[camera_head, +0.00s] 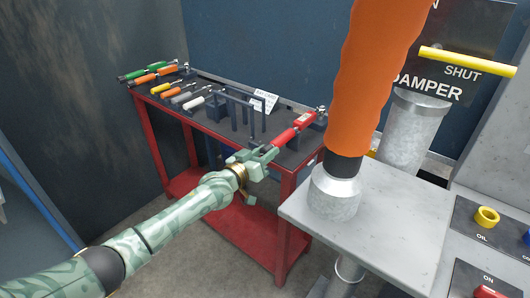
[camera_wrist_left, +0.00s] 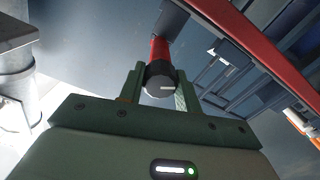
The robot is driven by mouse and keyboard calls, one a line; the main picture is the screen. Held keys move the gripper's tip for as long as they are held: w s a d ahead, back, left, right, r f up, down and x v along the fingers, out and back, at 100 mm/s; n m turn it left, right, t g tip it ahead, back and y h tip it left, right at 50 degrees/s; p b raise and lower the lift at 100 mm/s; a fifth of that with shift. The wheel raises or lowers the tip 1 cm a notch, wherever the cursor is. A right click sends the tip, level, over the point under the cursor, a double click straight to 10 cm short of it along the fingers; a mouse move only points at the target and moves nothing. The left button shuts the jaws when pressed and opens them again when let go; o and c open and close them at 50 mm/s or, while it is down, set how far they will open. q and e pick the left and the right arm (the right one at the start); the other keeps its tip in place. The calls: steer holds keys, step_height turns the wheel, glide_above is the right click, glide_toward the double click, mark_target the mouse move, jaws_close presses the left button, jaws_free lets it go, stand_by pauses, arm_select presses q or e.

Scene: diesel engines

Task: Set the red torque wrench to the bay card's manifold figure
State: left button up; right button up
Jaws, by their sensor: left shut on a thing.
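The red torque wrench (camera_head: 292,131) lies at the near right end of the red cart, its head toward the back right. A small pale window shows on its red body. My left gripper (camera_head: 257,156) is shut on the black end of its handle. In the left wrist view the round black handle end (camera_wrist_left: 159,79) sits between the two fingers of my left gripper (camera_wrist_left: 158,90), with the red shaft beyond. The white bay card (camera_head: 265,101) stands on the cart behind the wrench; its print is too small to read. My right gripper is not in view.
The red cart (camera_head: 160,139) carries several other tools (camera_head: 165,84) at its left and a dark rack (camera_head: 238,109). A grey bench (camera_head: 290,208) with an orange hose (camera_head: 372,75) stands close on the right. A yellow lever (camera_head: 468,61) marks the damper sign. Open floor lies in front.

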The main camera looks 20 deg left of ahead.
arm_select(q)
steer(key=shift+n, duration=0.3)
steer(key=o, duration=1)
steer(key=shift+c, duration=0.2)
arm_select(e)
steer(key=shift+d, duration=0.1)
arm_select(q)
steer(key=shift+s+a, duration=0.15)
steer(key=shift+s, duration=0.15)
steer(key=p+v, duration=0.5)
steer(key=v, duration=1)
steer(key=shift+s+p, duration=0.35)
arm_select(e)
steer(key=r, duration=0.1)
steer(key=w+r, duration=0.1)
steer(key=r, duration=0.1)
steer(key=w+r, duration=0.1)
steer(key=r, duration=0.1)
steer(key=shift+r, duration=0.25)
arm_select(q)
steer(key=shift+a, duration=0.15)
